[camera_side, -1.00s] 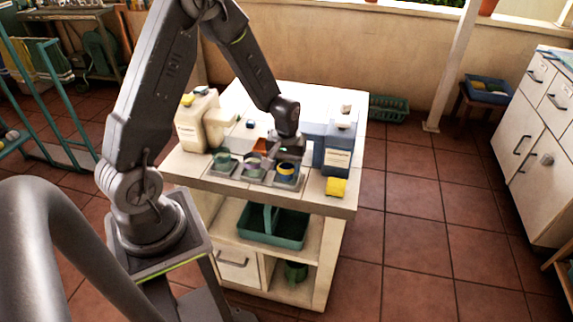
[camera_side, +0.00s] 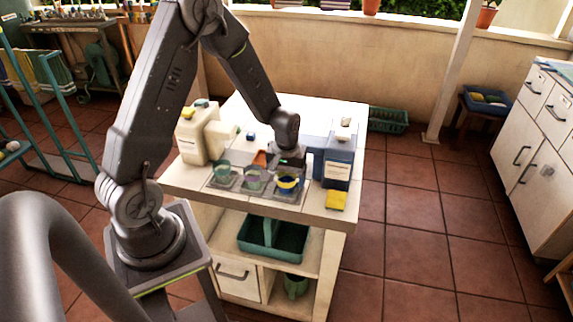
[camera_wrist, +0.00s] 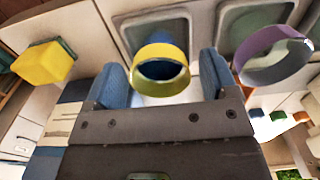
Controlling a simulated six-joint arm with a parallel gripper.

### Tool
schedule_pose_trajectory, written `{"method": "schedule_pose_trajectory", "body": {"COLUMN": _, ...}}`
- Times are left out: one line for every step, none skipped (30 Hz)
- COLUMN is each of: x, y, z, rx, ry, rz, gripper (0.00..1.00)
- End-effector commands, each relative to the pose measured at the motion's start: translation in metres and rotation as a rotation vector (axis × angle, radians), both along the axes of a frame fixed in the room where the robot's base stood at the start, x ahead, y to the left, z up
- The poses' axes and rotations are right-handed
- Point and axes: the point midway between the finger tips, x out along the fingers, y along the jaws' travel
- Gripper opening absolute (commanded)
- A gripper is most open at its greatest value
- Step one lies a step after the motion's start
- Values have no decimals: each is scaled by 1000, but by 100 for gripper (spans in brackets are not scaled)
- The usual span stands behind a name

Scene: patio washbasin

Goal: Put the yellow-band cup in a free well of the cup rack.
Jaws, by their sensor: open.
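The yellow-band cup (camera_side: 288,182), blue with a yellow band, stands upright at the right well of the cup rack (camera_side: 236,184). I cannot tell whether it is fully seated. In the wrist view the yellow-band cup (camera_wrist: 161,52) lies between the two blue fingers of my gripper (camera_wrist: 163,82), with gaps on both sides. My gripper (camera_side: 289,162) is open, low over the rack from behind. A purple cup (camera_side: 252,174) is at the middle well and a green cup (camera_side: 222,170) at the left well. The purple cup also shows in the wrist view (camera_wrist: 272,62).
An orange item (camera_side: 260,158) lies behind the rack. The countertop's back is mostly clear.

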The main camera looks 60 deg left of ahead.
Motion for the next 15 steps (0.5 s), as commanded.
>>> {"method": "schedule_pose_trajectory", "body": {"x": 1, "y": 0, "z": 7, "rx": 1, "ry": -3, "rz": 0, "gripper": 80}}
{"method": "schedule_pose_trajectory", "body": {"x": 1, "y": 0, "z": 11, "rx": 1, "ry": -4, "rz": 0, "gripper": 80}}
{"method": "schedule_pose_trajectory", "body": {"x": 1, "y": 0, "z": 19, "rx": 2, "ry": -5, "rz": 0, "gripper": 80}}
{"method": "schedule_pose_trajectory", "body": {"x": 1, "y": 0, "z": 24, "rx": 2, "ry": -6, "rz": 0, "gripper": 80}}
{"method": "schedule_pose_trajectory", "body": {"x": 1, "y": 0, "z": 31, "rx": 2, "ry": -6, "rz": 0, "gripper": 80}}
{"method": "schedule_pose_trajectory", "body": {"x": 1, "y": 1, "z": 40, "rx": 3, "ry": -7, "rz": 0, "gripper": 80}}
{"method": "schedule_pose_trajectory", "body": {"x": 1, "y": 1, "z": 46, "rx": 3, "ry": -7, "rz": 0, "gripper": 80}}
{"method": "schedule_pose_trajectory", "body": {"x": 1, "y": 1, "z": 53, "rx": 3, "ry": -7, "rz": 0, "gripper": 80}}
{"method": "schedule_pose_trajectory", "body": {"x": 1, "y": 0, "z": 62, "rx": 3, "ry": -7, "rz": 0, "gripper": 80}}
{"method": "schedule_pose_trajectory", "body": {"x": 1, "y": 1, "z": 68, "rx": 3, "ry": -7, "rz": 0, "gripper": 80}}
{"method": "schedule_pose_trajectory", "body": {"x": 1, "y": 1, "z": 74, "rx": 2, "ry": -6, "rz": 0, "gripper": 80}}
{"method": "schedule_pose_trajectory", "body": {"x": 1, "y": 1, "z": 82, "rx": 2, "ry": -6, "rz": 0, "gripper": 80}}
{"method": "schedule_pose_trajectory", "body": {"x": 0, "y": 0, "z": 87, "rx": 2, "ry": -5, "rz": 0, "gripper": 80}}
{"method": "schedule_pose_trajectory", "body": {"x": 0, "y": 0, "z": 92, "rx": 2, "ry": -5, "rz": 0, "gripper": 80}}
{"method": "schedule_pose_trajectory", "body": {"x": 1, "y": 0, "z": 98, "rx": 1, "ry": -4, "rz": 0, "gripper": 80}}
